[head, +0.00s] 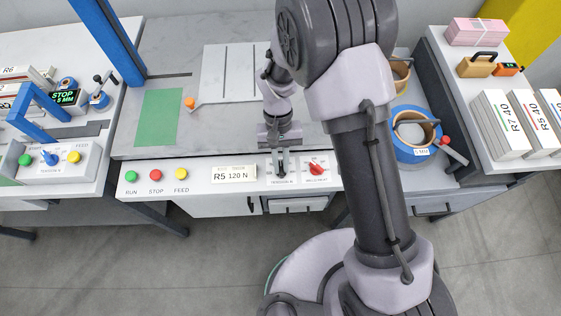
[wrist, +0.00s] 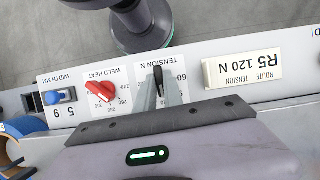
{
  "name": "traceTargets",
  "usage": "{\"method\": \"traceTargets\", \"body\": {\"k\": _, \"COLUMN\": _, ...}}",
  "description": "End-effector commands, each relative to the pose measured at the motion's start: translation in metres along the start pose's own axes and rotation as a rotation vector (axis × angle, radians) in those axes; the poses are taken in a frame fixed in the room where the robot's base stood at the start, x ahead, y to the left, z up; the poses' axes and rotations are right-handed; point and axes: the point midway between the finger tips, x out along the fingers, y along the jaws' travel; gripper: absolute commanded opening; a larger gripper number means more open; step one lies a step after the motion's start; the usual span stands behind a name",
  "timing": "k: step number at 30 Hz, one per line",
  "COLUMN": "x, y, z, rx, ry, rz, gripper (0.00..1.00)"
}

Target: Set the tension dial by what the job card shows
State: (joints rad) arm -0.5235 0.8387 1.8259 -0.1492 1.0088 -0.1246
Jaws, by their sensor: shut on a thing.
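The job card (head: 233,174) on the front panel reads R5 120 N. In the wrist view the card (wrist: 243,68) appears upside down, with the words ROUTE and TENSION. The black tension dial (wrist: 158,74) sits on a white plate marked TENSION N (head: 282,183), right of the card in the head view. My gripper (head: 281,169) points down at this plate. In the wrist view its two grey fingers (wrist: 160,85) are shut on the dial, one on each side. They cover part of the scale; a 60 shows beside them, but the setting is not readable.
The red weld heat dial (head: 316,169) is close beside my gripper. A blue width knob (wrist: 55,97) lies beyond it. Green RUN (head: 131,176), red STOP (head: 156,175) and yellow FEED (head: 181,173) buttons stand left of the card. Strap rolls (head: 413,135) are at the right.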

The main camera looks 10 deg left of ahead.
Motion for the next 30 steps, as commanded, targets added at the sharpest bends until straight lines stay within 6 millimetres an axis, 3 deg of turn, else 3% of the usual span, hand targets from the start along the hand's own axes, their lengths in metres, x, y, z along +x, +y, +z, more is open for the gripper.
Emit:
{"method": "traceTargets", "body": {"k": 19, "x": -0.0004, "y": 0.0002, "z": -0.0005, "rx": 0.043, "ry": 0.002, "rz": -0.018, "gripper": 0.0}}
{"method": "traceTargets", "body": {"k": 20, "x": -0.0004, "y": 0.0001, "z": -0.0005, "rx": 0.043, "ry": 0.002, "rz": -0.018, "gripper": 0.14}}
{"method": "traceTargets", "body": {"k": 23, "x": -0.0004, "y": 0.0002, "z": -0.0004, "rx": 0.043, "ry": 0.002, "rz": -0.018, "gripper": 0.33}}
{"method": "traceTargets", "body": {"k": 30, "x": -0.0001, "y": 0.0002, "z": -0.0001, "rx": 0.043, "ry": 0.001, "rz": -0.018, "gripper": 0.34}}
